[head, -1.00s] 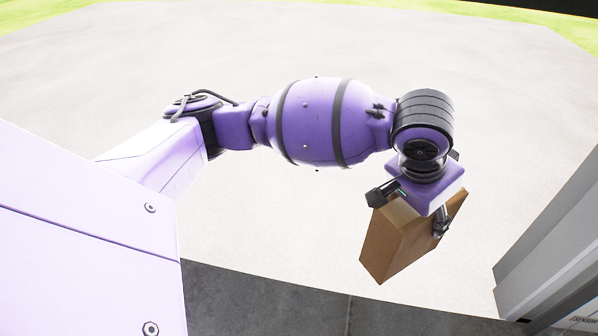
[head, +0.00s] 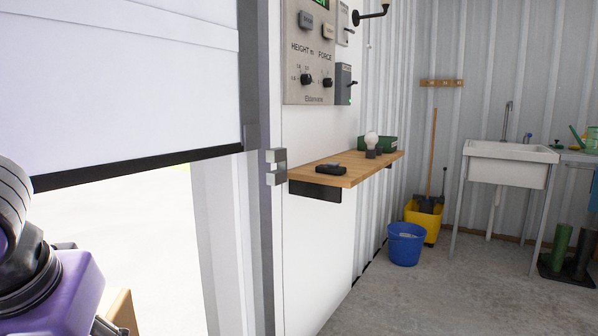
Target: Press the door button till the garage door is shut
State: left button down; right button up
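The garage door (head: 120,85) is a white panel at upper left. Its black bottom edge hangs partway down, with bright ground outside below it. A grey control panel (head: 309,75) is on the wall to its right, with two push buttons, two knobs marked HEIGHT and FORCE, and a green display cut off at the top. The button labels are too small to read. My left gripper (head: 104,326) is at the lower left, largely cut off, with a brown box (head: 121,312) at its finger. It is well apart from the panel. My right gripper is not in view.
A wooden shelf (head: 360,170) juts out below the panel, with a small black device (head: 331,169) and a light bulb (head: 371,141) on it. Blue (head: 406,244) and yellow (head: 424,221) buckets stand beyond, near a white sink (head: 508,165). The right foreground floor is clear.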

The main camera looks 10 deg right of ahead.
aim_at(305, 20)
jog(key=z, duration=1.3)
jog(key=j+z, duration=0.15)
jog(key=z, duration=0.25)
jog(key=i+j+z, duration=0.1)
jog(key=z, duration=0.25)
jog(key=i+j, duration=0.1)
jog(key=j, duration=0.75)
jog(key=i, duration=0.05)
